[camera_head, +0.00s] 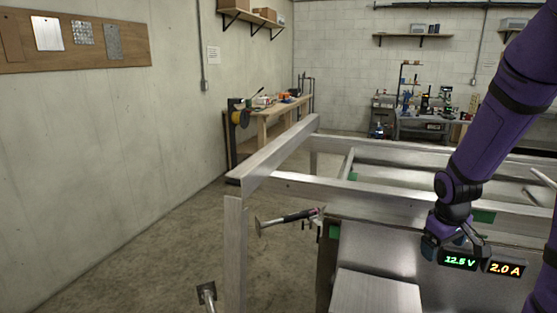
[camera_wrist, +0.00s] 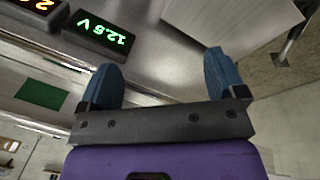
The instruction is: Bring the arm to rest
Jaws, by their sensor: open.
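My purple arm (camera_head: 505,110) reaches down from the upper right in the head view. Its gripper (camera_head: 440,244) is low over the metal surface, beside a small display reading 12.5 V (camera_head: 459,261). In the wrist view my gripper (camera_wrist: 163,68) has two blue fingers spread wide apart with nothing between them. The voltage display (camera_wrist: 99,34) lies just past the left finger in that view. In the head view the fingertips are small and partly hidden behind the display.
An aluminium trailer frame (camera_head: 360,193) stands around the work surface. A second display reads 2.0 A (camera_head: 505,268). A hammer-like tool (camera_head: 286,218) sticks out by the frame's left side. A wooden workbench (camera_head: 275,112) stands behind. The floor at left is clear.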

